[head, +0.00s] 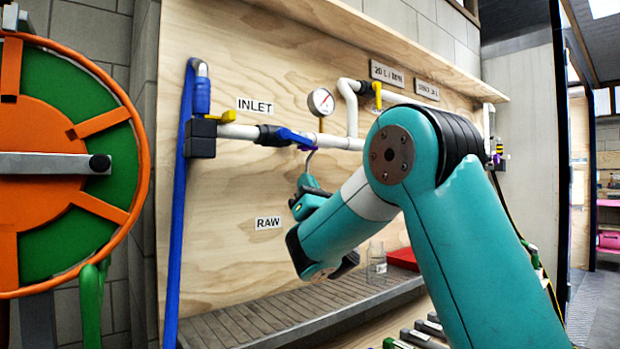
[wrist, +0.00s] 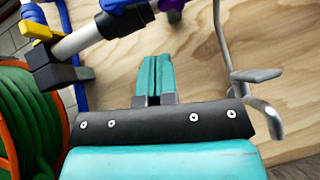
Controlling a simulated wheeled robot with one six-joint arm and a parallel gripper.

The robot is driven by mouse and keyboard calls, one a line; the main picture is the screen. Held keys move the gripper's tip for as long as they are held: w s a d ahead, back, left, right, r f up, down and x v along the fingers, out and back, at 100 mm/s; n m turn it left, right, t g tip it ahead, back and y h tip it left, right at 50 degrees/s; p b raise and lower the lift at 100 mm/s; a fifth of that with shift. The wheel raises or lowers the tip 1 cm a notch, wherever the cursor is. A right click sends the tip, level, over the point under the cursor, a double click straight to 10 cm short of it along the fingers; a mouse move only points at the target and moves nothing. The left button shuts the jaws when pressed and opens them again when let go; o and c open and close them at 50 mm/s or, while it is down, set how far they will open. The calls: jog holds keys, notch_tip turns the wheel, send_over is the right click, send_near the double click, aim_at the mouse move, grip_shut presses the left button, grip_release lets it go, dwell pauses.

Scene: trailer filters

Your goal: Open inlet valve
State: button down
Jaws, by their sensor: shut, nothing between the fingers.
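The white inlet pipe (head: 238,131) runs along the plywood wall below the INLET label (head: 254,105). A black valve body (head: 267,135) sits on it, with a blue lever (head: 295,137) lying roughly along the pipe. My forearm hides part of the pipe to the right.
A yellow lever (head: 226,117) is left of the black valve, beside a blue hose (head: 178,200). A thin metal spout (wrist: 225,60) with a flat lever is close right of my fingers. A gauge (head: 321,101) stands above the pipe. A hose reel (head: 60,160) is at left.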

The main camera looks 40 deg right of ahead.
aim_at(297, 138)
notch_tip(297, 138, up, 7)
jog(key=w+d+p, duration=0.1)
jog(key=w+p, duration=0.2)
jog(key=p, duration=0.4)
jog(key=shift+d+f+p, duration=0.2)
jog(key=shift+d+p, duration=0.05)
jog(key=shift+p, duration=0.1)
